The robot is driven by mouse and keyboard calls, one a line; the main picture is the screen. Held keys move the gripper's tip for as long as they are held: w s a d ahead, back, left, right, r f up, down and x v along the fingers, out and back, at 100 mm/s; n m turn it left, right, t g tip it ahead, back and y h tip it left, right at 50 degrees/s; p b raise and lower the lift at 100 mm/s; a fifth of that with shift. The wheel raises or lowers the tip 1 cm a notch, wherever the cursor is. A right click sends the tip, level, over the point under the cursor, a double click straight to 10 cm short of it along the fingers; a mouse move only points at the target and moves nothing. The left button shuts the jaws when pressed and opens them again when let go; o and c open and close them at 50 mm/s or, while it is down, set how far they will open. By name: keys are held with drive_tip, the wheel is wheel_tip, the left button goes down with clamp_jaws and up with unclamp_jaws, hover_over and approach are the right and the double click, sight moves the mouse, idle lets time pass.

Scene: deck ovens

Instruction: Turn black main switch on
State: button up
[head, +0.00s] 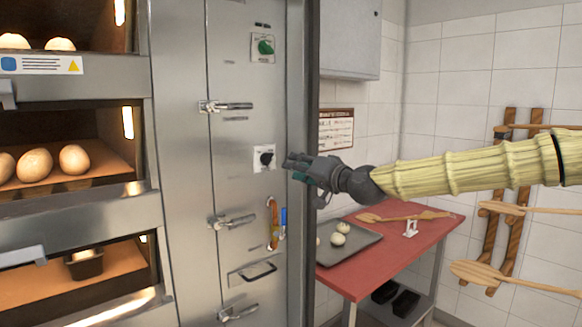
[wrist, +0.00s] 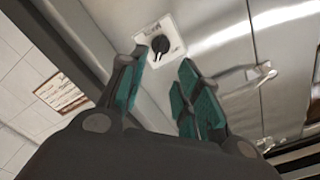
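The black main switch (head: 266,158) is a rotary knob on a white plate on the steel oven panel, below a green knob (head: 264,47). In the wrist view the black switch (wrist: 160,44) shows just beyond the fingertips, its pointer tilted. My gripper (head: 290,162) is to the right of the switch in the head view, at about its height, with its fingers pointing at it. In the wrist view my gripper (wrist: 162,72) has its two teal-padded fingers apart with nothing between them. The fingers appear apart from the knob.
Lever latches (head: 226,106) and a handle (head: 258,272) stick out from the panel. A red table (head: 400,256) with a tray (head: 350,247) stands at the right. Wooden peels (head: 515,208) hang on the wall.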

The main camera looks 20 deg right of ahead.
drive_tip(key=shift+s+d, duration=0.15)
drive_tip(key=shift+s, duration=0.35)
drive_tip(key=s+a+f+n+g+h, duration=0.15)
drive_tip(key=a+f, duration=0.25)
drive_tip(key=f, duration=1)
drive_tip(key=s+a+f+m+g, duration=0.1)
drive_tip(key=a+f+g, duration=0.25)
drive_tip(key=f, duration=0.95)
drive_tip(key=s+a+f+g, duration=0.1)
drive_tip(key=s+f, duration=0.2)
drive_tip(key=f, duration=0.4)
drive_tip(key=s+a+f+n+g+h, duration=0.1)
drive_tip(key=s+f+g, duration=0.1)
drive_tip(key=s+f, duration=0.35)
drive_tip(key=s+a+f+g, duration=0.1)
drive_tip(key=s+f, duration=0.1)
drive_tip(key=f, duration=0.7)
drive_tip(key=s+f+n+g+h, duration=0.2)
drive_tip(key=s+f+g, duration=0.2)
drive_tip(key=s+f, duration=1.2)
drive_tip(key=s+d+f+g+h, duration=0.1)
drive_tip(key=s+f, duration=0.3)
drive_tip(key=s, duration=0.7)
drive_tip(key=s+d+f+n+g, duration=0.1)
drive_tip(key=s+f+g, duration=0.2)
drive_tip(key=s, duration=0.9)
wheel_tip(320, 180, down, 2)
drive_tip(key=shift+f+h, duration=0.1)
drive_tip(key=shift+h, duration=0.25)
